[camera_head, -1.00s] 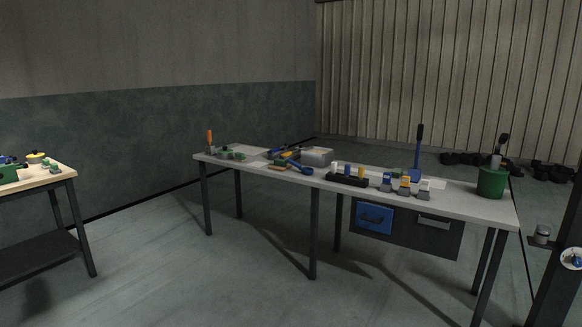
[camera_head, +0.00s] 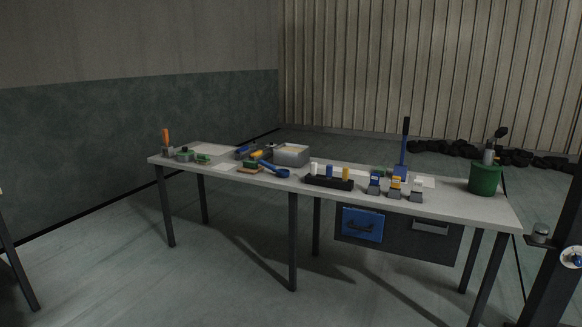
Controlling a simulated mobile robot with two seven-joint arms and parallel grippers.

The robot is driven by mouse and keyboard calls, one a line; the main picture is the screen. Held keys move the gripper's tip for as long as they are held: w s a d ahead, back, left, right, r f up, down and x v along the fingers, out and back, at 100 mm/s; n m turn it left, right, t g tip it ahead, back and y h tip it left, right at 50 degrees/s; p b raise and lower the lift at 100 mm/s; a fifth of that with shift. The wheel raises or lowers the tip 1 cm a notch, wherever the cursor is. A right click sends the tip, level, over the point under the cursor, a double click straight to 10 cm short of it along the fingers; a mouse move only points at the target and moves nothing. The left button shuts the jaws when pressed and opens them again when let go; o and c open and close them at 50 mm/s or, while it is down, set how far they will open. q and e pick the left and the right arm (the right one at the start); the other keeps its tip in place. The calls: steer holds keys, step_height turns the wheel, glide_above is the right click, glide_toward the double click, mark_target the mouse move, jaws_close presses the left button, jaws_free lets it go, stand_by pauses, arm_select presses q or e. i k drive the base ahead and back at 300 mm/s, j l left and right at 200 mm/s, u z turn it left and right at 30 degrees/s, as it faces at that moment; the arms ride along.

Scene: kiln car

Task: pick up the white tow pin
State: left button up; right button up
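A small white pin (camera_head: 314,169), which looks like the white tow pin, stands upright in a black rack (camera_head: 329,183) near the middle of the long workbench. A blue pin (camera_head: 330,172) and a yellow pin (camera_head: 345,174) stand in the same rack to its right. The pin's lower end is hidden in the rack. Neither of my grippers shows in the head view.
The long grey bench (camera_head: 450,205) has its front side clear. Right of the rack are several grey blocks with coloured tops (camera_head: 395,187), a blue upright tool (camera_head: 402,160) and a green bucket (camera_head: 485,180). A grey bin (camera_head: 291,158) and loose tools lie left.

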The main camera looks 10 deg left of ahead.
mark_target(314, 166)
steer(key=i+j, duration=0.7)
steer(key=j+z, duration=0.1)
steer(key=z, duration=4.7)
steer(key=u, duration=2.8)
steer(key=i+j, duration=0.05)
steer(key=j, duration=0.05)
